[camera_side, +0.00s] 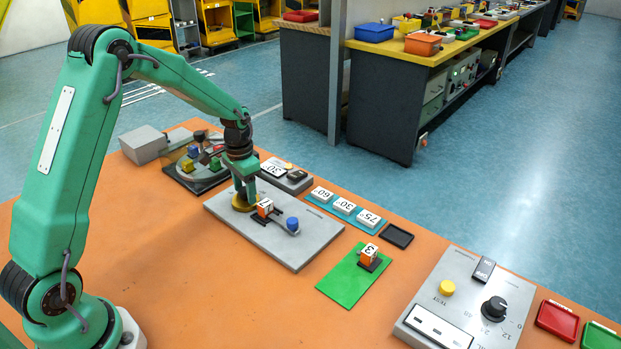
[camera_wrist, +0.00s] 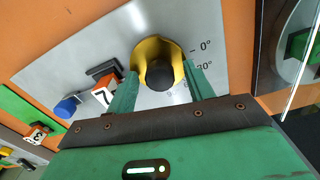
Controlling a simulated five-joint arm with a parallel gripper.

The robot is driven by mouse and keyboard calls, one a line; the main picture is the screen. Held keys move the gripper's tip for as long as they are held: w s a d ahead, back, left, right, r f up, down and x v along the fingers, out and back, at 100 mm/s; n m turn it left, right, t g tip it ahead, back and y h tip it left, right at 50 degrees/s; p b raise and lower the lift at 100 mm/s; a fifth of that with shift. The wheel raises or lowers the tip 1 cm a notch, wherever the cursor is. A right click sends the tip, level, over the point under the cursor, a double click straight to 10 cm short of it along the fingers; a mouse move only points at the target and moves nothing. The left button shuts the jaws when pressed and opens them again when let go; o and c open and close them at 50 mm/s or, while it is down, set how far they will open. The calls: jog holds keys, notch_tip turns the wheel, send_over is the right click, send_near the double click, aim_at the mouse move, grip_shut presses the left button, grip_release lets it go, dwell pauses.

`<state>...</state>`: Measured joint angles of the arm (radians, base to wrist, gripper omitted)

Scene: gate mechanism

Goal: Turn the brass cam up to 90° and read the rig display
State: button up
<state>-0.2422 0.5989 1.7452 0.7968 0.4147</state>
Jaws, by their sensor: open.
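The brass cam (camera_side: 240,204) sits on the grey plate (camera_side: 308,247) below my gripper (camera_side: 246,187). In the wrist view the cam (camera_wrist: 146,50) is a yellow lobed piece with a dark round knob (camera_wrist: 160,76) at its centre. My gripper (camera_wrist: 161,78) is open, with one green finger on each side of the cam. I cannot tell whether the fingers touch it.
A numbered orange-white block (camera_side: 265,207) and a blue knob (camera_side: 292,223) stand on the plate. Angle tiles (camera_side: 344,206) lie behind. A green mat (camera_side: 344,283) holds another block. A control panel (camera_side: 465,296) is at right. The front orange table is clear.

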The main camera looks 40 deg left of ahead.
aim_at(244, 190)
notch_tip(244, 190, up, 7)
jog(key=shift+r, duration=0.4)
dwell(0.4)
jog(key=shift+s+d+r, duration=0.1)
jog(key=shift+r, duration=0.15)
jog(key=s+d+r+n+t, duration=0.1)
jog(key=s+d+r+t, duration=0.1)
jog(key=s+d+r, duration=0.45)
jog(key=s+d+r+t, duration=0.2)
jog(key=s+d+r, duration=0.1)
jog(key=s+r, duration=0.55)
jog(key=s+d+f+n+t, duration=0.1)
jog(key=s+f, duration=0.1)
jog(key=s, duration=0.7)
jog(key=shift+d+t, duration=0.3)
jog(key=shift+d, duration=0.1)
